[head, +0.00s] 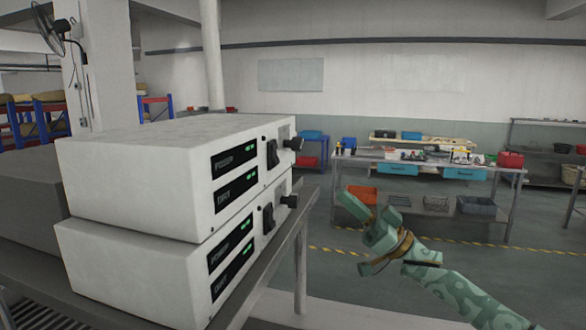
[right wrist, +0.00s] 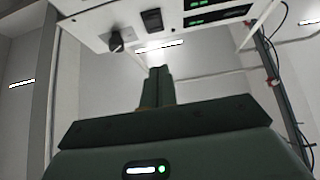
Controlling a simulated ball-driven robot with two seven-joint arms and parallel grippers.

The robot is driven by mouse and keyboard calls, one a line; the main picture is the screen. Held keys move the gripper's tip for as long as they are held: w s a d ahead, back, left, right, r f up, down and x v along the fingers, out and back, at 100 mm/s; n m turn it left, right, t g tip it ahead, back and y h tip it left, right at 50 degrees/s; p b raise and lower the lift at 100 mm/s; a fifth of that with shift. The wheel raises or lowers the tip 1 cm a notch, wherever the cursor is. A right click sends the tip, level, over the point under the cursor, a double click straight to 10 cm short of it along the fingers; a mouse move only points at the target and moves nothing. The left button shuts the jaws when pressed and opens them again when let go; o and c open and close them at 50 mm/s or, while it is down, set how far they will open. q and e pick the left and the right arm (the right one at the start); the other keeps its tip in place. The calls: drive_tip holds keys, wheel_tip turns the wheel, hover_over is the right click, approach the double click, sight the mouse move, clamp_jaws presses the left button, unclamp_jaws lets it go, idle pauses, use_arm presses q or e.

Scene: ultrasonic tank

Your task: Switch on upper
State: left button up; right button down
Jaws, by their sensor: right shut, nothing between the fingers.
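Two white box units stand stacked on a metal table at the left of the head view. The upper unit (head: 135,165) has a black rocker switch (head: 272,153), a black knob (head: 293,144) and two dark displays with green lights. The lower unit (head: 130,270) has the same layout, with its own switch (head: 268,218) and knob (head: 289,201). My right gripper (head: 354,208) is shut and empty, in the air to the right of the units, apart from them. In the right wrist view its closed fingers (right wrist: 160,84) point toward a unit's front, with knob (right wrist: 116,41) and switch (right wrist: 152,20). My left gripper is out of view.
The metal table's edge (head: 300,220) runs close under the units. Free air and open floor lie right of it. A workbench (head: 430,165) with blue drawers and bins stands farther back. A wall fan (head: 54,28) hangs at upper left.

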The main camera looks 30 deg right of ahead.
sight(277, 157)
drive_tip(key=p+x, duration=0.1)
drive_tip(key=x, duration=0.3)
drive_tip(key=w+f+p+x, duration=0.1)
drive_tip(key=p+x, duration=0.1)
drive_tip(key=x, duration=0.2)
drive_tip(key=f+p+x, duration=0.1)
drive_tip(key=p+x, duration=0.1)
drive_tip(key=x, duration=0.2)
drive_tip(key=shift+w+a+r, duration=0.1)
drive_tip(key=shift+w+a, duration=0.2)
drive_tip(key=shift+w, duration=0.15)
drive_tip(key=shift+w+a, duration=0.25)
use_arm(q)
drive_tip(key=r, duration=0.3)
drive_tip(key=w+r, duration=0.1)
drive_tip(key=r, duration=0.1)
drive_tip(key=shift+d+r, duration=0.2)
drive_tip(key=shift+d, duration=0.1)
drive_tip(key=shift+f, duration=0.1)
use_arm(e)
drive_tip(key=shift+f, duration=0.2)
